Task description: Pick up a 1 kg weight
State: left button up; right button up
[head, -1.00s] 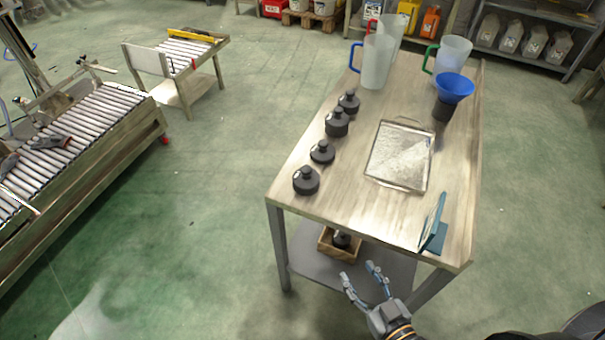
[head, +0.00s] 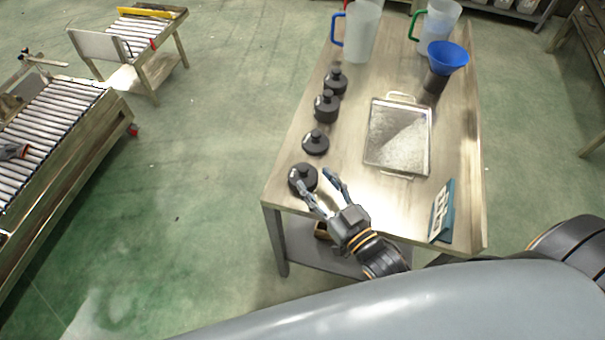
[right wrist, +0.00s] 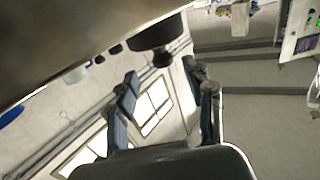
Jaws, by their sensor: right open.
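Several black knobbed weights stand in a row along the left side of the table: the nearest weight (head: 303,175), a flatter weight (head: 315,143), a taller weight (head: 326,106) and the farthest weight (head: 336,83). Their markings are too small to read. My right gripper (head: 315,180) is open and empty at the table's near left corner, its fingertips close to the nearest weight and partly in front of it. In the right wrist view, upside down, a black weight (right wrist: 155,36) shows just beyond the open fingers (right wrist: 161,75). My left gripper is not in view.
The table (head: 290,190) also holds a metal tray (head: 398,137), a blue funnel (head: 447,56) on a dark holder, clear jugs (head: 362,32) at the back and a teal stand (head: 443,212) at the near right. A roller conveyor (head: 45,135) stands at the left.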

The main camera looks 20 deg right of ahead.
aim_at(306, 171)
jog(key=shift+w+a+r+p, duration=0.15)
jog(key=shift+w+a+p, duration=0.1)
jog(key=shift+w, duration=0.4)
jog(key=shift+w+a+r+p, duration=0.15)
jog(key=shift+w+a, duration=0.1)
jog(key=shift+w, duration=0.35)
jog(key=shift+x, duration=1.15)
jog(key=shift+w+a+f, duration=0.1)
jog(key=shift+w+f, duration=0.05)
jog(key=shift+w, duration=0.15)
jog(key=shift+c, duration=0.2)
grip_shut()
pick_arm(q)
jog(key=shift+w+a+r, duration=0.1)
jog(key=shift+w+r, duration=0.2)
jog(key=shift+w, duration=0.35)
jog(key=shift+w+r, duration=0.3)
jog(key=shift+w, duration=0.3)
pick_arm(e)
jog(key=shift+r, duration=0.2)
